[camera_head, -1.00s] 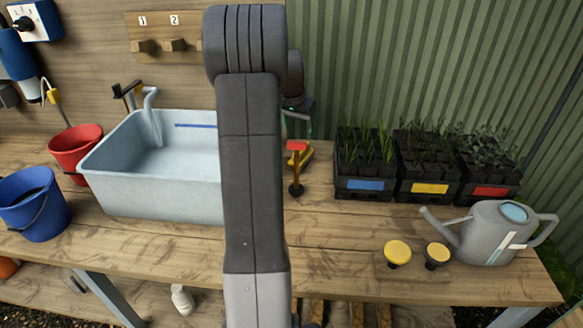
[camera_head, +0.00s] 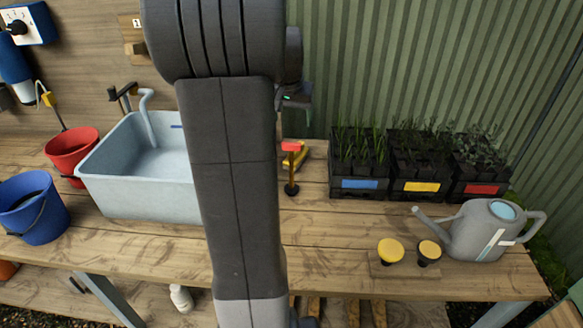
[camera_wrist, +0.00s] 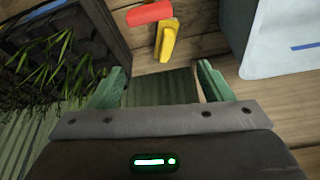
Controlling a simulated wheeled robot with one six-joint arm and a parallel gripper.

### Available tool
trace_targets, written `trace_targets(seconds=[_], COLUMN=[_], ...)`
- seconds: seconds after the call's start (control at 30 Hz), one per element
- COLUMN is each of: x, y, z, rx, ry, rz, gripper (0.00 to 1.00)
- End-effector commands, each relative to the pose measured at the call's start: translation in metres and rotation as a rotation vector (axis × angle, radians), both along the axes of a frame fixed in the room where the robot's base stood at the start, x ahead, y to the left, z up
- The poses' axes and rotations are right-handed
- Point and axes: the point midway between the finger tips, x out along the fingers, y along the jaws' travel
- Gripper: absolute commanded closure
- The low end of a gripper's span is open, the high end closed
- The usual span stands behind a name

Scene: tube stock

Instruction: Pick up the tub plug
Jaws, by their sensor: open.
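My gripper (camera_wrist: 158,84) is open, with its two green fingers apart and nothing between them. In the head view it is mostly hidden behind my arm. Two yellow-topped, black-bodied stoppers, one larger (camera_head: 390,250) and one smaller (camera_head: 428,252), stand on the bench front at the right; I cannot tell whether either is the tub plug. A red-topped post with a black foot (camera_head: 291,188) stands right of the tub. Its red top (camera_wrist: 150,13) and a yellow piece (camera_wrist: 167,42) lie beyond my fingertips in the wrist view.
The pale blue tub (camera_head: 110,185) is at left, with red (camera_head: 72,152) and blue (camera_head: 35,212) buckets beside it. Seedling trays (camera_head: 358,197) stand at the back right, and a grey watering can (camera_head: 482,235) at the right. The bench front middle is clear.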

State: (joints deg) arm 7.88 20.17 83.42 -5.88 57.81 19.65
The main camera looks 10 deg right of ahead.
Motion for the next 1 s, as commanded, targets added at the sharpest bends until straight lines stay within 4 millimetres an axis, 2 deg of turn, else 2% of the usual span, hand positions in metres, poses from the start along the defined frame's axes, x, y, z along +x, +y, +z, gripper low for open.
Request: trace_targets(seconds=[0.03,0.2,0.37,0.47,0.8,1.0], x=[-0.017,-0.055,-0.07,-0.068,-0.045,-0.04], y=[0.004,0.013,0.016,0.016,0.009,0.008], z=[0.016,0.037,0.04,0.032,-0.026,-0.039], rx=[-0.006,-0.022,-0.03,-0.031,-0.031,-0.03], ry=[-0.014,-0.038,-0.045,-0.045,-0.044,-0.045], rz=[0.031,0.118,0.155,0.16,0.158,0.159], gripper=[0.27,0.27,0.27,0.27,0.27,0.27])
